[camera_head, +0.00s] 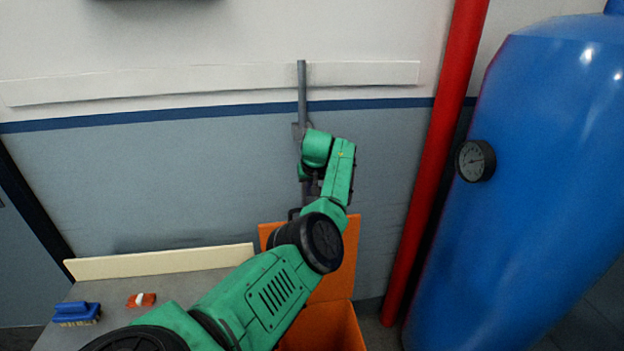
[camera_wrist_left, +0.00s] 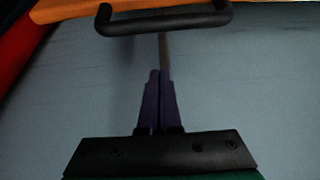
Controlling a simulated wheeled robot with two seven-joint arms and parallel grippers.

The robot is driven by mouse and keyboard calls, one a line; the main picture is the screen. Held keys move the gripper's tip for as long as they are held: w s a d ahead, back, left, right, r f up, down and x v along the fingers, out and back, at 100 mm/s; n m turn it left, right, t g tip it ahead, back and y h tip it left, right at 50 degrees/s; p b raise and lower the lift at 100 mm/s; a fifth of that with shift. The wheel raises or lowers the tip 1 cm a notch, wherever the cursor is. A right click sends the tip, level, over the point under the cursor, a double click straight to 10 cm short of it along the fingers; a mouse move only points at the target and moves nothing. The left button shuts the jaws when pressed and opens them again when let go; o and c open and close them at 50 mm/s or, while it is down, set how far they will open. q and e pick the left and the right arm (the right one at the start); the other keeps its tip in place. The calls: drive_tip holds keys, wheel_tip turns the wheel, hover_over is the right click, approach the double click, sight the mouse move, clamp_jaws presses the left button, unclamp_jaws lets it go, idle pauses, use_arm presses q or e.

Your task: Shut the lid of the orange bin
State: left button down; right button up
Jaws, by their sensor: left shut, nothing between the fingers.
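The orange bin (camera_head: 348,325) stands low by the wall, partly hidden behind my left arm. Its orange lid (camera_head: 345,262) is open and stands up against the wall side. A black bar handle on the lid shows in the left wrist view (camera_wrist_left: 165,20), with the orange lid edge (camera_wrist_left: 150,5) above it. My left gripper (camera_head: 308,192) is above the lid's upper edge, largely hidden by its own wrist in the head view. In the left wrist view its fingers (camera_wrist_left: 159,75) are shut and empty, pointing toward the handle, with a gap between. My right gripper is not in view.
A grey upright pipe (camera_head: 302,95) is on the wall behind my left wrist. A red pipe (camera_head: 432,165) and a big blue tank (camera_head: 530,190) with a gauge (camera_head: 475,160) stand right. A grey bench (camera_head: 190,288) at left holds a blue brush (camera_head: 77,313) and an orange item (camera_head: 141,300).

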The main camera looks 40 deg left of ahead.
use_arm(q)
drive_tip(key=s+d, duration=0.1)
drive_tip(key=d+p, duration=0.1)
drive_tip(key=s+d+p, duration=0.1)
drive_tip(key=shift+s+d+f, duration=0.2)
drive_tip(key=shift+s+f, duration=0.1)
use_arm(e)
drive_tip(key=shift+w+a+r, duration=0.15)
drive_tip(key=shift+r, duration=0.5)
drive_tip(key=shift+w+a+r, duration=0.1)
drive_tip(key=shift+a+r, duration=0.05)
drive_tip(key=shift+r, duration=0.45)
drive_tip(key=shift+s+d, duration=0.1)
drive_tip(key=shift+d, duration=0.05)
